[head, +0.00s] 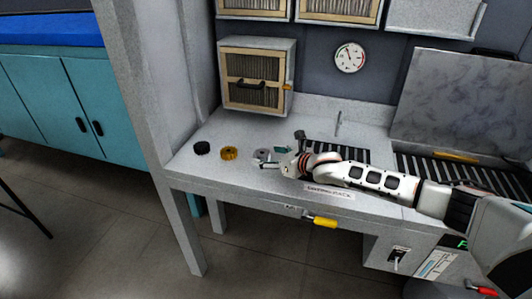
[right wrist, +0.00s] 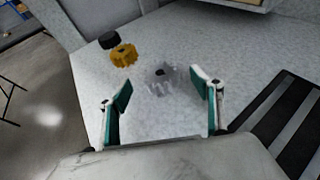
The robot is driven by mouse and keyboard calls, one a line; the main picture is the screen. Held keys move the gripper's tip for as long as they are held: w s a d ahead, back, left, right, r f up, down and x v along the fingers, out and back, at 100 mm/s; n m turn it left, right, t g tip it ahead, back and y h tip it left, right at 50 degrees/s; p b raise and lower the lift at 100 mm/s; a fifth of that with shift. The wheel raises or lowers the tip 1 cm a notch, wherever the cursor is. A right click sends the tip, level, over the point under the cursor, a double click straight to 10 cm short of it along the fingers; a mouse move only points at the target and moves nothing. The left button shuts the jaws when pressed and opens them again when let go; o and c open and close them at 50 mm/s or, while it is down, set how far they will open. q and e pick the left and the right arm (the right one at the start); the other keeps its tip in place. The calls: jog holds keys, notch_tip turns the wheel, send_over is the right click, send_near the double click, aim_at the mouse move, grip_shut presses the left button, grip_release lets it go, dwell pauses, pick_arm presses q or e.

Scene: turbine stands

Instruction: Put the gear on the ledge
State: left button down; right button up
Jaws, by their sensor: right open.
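A grey gear (head: 261,154) lies flat on the light grey worktop (head: 222,135), the rightmost of three small round parts. My right gripper (head: 271,157) is close to it. In the right wrist view the grey gear (right wrist: 161,81) shows between and slightly beyond the teal-padded fingers of the gripper (right wrist: 160,88), which are spread wide and hold nothing. A yellow gear (head: 229,153) and a black round part (head: 202,148) lie further left. A raised grey ledge (head: 318,107) runs along the back of the worktop. My left gripper is not in view.
A box with a pleated filter front (head: 257,78) stands at the back left of the worktop. A dark slotted grate (head: 343,152) lies right of the gear. A grey post (head: 140,100) rises at the worktop's left end. A round gauge (head: 349,57) is on the back wall.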

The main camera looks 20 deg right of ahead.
jog(key=shift+p+v, duration=1)
jog(key=shift+v, duration=0.35)
jog(key=shift+p+v, duration=0.6)
jog(key=shift+v, duration=0.5)
